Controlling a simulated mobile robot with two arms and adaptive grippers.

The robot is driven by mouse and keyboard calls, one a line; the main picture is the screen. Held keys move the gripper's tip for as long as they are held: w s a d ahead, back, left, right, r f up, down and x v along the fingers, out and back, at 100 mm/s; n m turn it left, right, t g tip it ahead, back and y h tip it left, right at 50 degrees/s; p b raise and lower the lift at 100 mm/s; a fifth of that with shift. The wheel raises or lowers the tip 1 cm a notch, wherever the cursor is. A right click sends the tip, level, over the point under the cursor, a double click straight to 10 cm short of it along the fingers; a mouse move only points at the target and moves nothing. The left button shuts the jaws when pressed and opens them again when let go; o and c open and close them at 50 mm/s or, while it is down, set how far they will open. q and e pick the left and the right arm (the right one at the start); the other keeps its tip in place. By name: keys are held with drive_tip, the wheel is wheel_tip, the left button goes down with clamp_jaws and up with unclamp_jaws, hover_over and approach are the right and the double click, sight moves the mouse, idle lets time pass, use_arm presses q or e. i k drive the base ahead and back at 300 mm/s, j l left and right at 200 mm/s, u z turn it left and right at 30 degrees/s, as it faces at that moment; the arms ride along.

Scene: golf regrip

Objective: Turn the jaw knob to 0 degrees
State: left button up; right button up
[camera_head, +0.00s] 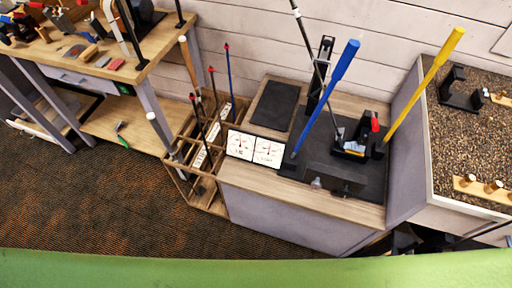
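A dark grey block (338,179) sits near the front of the black mat (371,187) on the wood-topped bench. A small grey knob-like piece (316,182) is at its front left. Two white dial cards with red needles, a left card (240,145) and a right card (269,152), lie at the bench's left. Neither gripper shows clearly.
A blue shaft (327,97) and a yellow shaft (424,86) rise at a slant over the bench. A wooden rack of clubs (207,193) stands left of it. A tool-covered workbench (100,62) is at the far left. The carpet in front is clear.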

sight(316, 184)
drive_tip(key=z, duration=0.75)
